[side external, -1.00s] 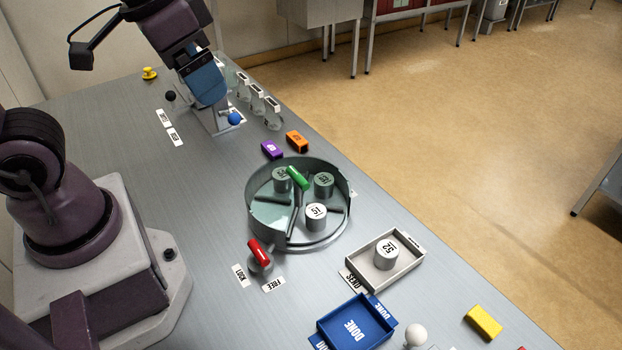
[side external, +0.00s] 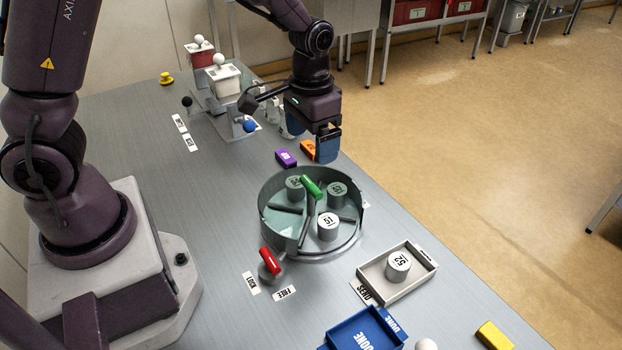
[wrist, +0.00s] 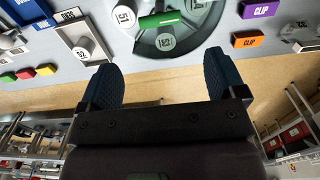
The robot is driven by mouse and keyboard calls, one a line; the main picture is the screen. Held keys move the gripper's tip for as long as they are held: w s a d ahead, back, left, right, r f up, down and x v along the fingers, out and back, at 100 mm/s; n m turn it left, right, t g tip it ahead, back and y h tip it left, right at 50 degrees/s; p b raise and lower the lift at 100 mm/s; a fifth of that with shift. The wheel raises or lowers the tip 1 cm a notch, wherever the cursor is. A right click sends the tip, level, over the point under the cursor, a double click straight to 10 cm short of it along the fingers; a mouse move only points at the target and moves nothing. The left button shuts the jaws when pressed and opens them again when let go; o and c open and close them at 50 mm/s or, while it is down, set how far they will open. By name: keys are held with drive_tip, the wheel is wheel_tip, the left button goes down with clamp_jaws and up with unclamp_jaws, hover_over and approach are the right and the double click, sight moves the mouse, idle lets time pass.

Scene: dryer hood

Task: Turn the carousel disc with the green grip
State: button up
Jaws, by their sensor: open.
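The carousel disc (side external: 318,250) sits in a round grey-green hood on the table, with several numbered grey cylinders on it. The green grip (side external: 311,187) is a bar over the middle of the carousel; it also shows in the wrist view (wrist: 160,20). My gripper (side external: 318,155) is above the table, behind and slightly right of the carousel, and not touching the grip. In the wrist view its two dark blue fingers (wrist: 162,85) are wide apart with nothing between them. A red handle (side external: 270,261) stands at the carousel's front left, between the LOCK and FREE labels.
Purple (side external: 286,158) and orange (side external: 308,150) clip blocks lie near my gripper. A grey tray (side external: 420,281) holding a cylinder and a blue tray (side external: 345,335) stand at the front right. A yellow block (side external: 494,336) lies near the table edge. The table left of the carousel is clear.

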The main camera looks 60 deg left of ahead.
sight(311, 184)
wheel_tip(311, 184, down, 10)
drive_tip(key=shift+r, duration=0.1)
drive_tip(key=shift+c, duration=0.2)
drive_tip(key=c, duration=1.2)
drive_tip(key=shift+c, duration=0.2)
